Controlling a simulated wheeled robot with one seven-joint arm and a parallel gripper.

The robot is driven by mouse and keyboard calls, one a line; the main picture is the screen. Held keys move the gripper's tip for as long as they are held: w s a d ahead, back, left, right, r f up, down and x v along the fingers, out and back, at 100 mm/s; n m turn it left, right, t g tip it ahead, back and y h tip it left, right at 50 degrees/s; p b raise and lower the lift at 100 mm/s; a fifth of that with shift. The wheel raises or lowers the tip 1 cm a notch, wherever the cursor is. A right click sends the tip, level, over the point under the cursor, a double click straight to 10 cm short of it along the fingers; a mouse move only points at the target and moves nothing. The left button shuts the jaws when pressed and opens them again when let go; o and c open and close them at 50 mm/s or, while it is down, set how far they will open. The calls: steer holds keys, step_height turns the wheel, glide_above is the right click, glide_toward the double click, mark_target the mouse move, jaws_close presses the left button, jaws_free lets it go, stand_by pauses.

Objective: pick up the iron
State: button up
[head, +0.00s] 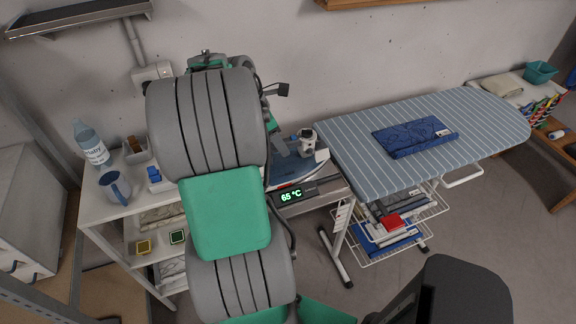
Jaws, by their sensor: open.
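The iron (296,166) has a pale and blue body and sits on a grey stand at the left end of the ironing board. The stand has a lit display (291,196) reading 65 °C. My large grey and green arm rises in front of the iron and covers its left part, so its handle is hard to make out. My gripper's fingers cannot be made out behind the arm, and I cannot tell how near they are to the iron.
A striped ironing board (470,120) with a folded blue cloth (414,137) extends right. A white shelf (100,207) at left holds a bottle (92,146) and a blue cup (115,187). A wire rack (405,234) sits under the board.

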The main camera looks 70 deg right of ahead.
steer(key=shift+x, duration=0.95)
jaws_close()
steer(key=shift+w+d+r, duration=0.1)
steer(key=shift+r, duration=0.05)
